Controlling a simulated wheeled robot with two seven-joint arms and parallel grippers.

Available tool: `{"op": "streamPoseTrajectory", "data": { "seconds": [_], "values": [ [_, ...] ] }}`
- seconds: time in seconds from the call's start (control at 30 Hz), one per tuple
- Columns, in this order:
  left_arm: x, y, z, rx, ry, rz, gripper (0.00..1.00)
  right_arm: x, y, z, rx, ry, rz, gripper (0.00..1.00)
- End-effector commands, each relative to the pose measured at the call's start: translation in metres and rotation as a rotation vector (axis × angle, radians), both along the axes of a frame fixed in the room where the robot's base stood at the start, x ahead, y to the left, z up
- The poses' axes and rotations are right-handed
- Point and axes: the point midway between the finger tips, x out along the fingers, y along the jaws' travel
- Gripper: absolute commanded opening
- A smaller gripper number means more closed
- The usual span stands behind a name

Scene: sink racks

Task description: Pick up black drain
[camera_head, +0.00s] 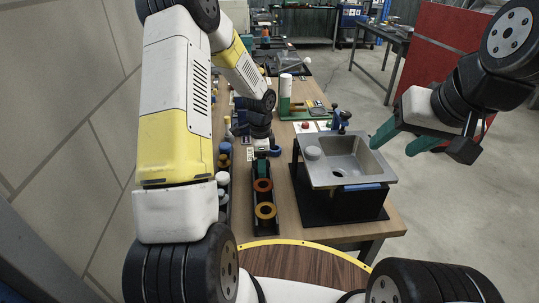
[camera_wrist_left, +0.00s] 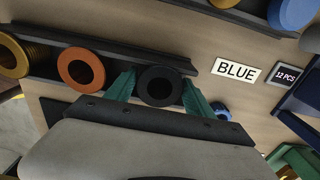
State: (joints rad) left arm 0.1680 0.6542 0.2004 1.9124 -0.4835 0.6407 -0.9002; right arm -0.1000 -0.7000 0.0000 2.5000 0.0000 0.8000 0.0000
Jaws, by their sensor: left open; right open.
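The black drain (camera_wrist_left: 147,91) is a dark ring in the left wrist view, at the end of a row of rings in a black rack (camera_wrist_left: 130,52). My left gripper (camera_wrist_left: 160,84) is open, with one green finger on each side of the black drain; I cannot tell whether they touch it. In the head view my left gripper (camera_head: 262,168) points down over the far part of the rack (camera_head: 265,231) and hides the black drain. My right gripper (camera_head: 392,148) is open and empty, raised to the right of the sink.
An orange ring (camera_wrist_left: 72,57) and a yellow ring (camera_wrist_left: 10,50) sit beside the black drain in the rack. A metal sink (camera_head: 345,160) stands to the right. Another rack with several parts (camera_head: 222,178) lies to the left. A "BLUE" label (camera_wrist_left: 236,70) lies on the table.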

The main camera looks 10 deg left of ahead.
Motion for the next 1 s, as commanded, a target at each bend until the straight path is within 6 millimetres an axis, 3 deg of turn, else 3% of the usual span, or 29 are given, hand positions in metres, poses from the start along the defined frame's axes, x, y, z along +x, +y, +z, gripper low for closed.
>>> {"op": "streamPoseTrajectory", "data": {
  "seconds": [0.07, 0.33, 0.53, 0.67, 1.0],
  "values": [
    [0.000, 0.000, 0.000, 0.000, 0.000, 0.000, 0.58, 0.000, 0.000, 0.000, 0.000, 0.000, 0.000, 0.55],
    [0.000, 0.000, 0.001, 0.000, -0.001, 0.000, 0.07, 0.000, 0.000, 0.000, 0.000, 0.000, 0.000, 0.55],
    [0.000, 0.000, 0.001, 0.000, -0.001, 0.000, 0.07, 0.000, 0.000, 0.000, 0.000, 0.000, 0.000, 0.55],
    [0.001, 0.000, 0.012, 0.000, -0.005, -0.001, 0.07, 0.000, 0.000, 0.000, 0.000, 0.000, 0.000, 0.55],
    [0.001, 0.000, 0.078, 0.000, -0.005, 0.000, 0.07, 0.000, 0.000, 0.000, 0.000, 0.000, 0.000, 0.55]
  ]
}}
